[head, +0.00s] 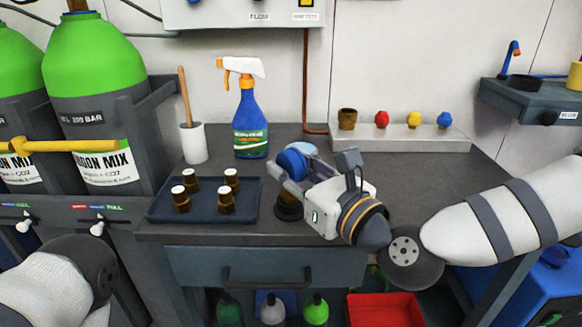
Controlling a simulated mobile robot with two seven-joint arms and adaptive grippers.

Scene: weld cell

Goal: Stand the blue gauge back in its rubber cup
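The blue gauge (292,162), round with a pale blue face, is between the fingers of my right gripper (299,169), above the worktable. The fingers lie along both sides of it and appear shut on it; part of the gauge is hidden by them. A dark round cup (289,208), apparently the rubber cup, stands on the table near its front edge, below the gauge and left of the gripper body. The gripper partly hides the cup, and I cannot tell whether gauge and cup touch. My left arm shows at the lower left, but its gripper is out of view.
A dark tray (205,212) with several brass fittings lies left of the cup. A blue spray bottle (251,122) and a white brush holder (193,142) stand behind. A grey rack (400,139) with coloured caps is at the back right. Green gas cylinders (95,60) stand left.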

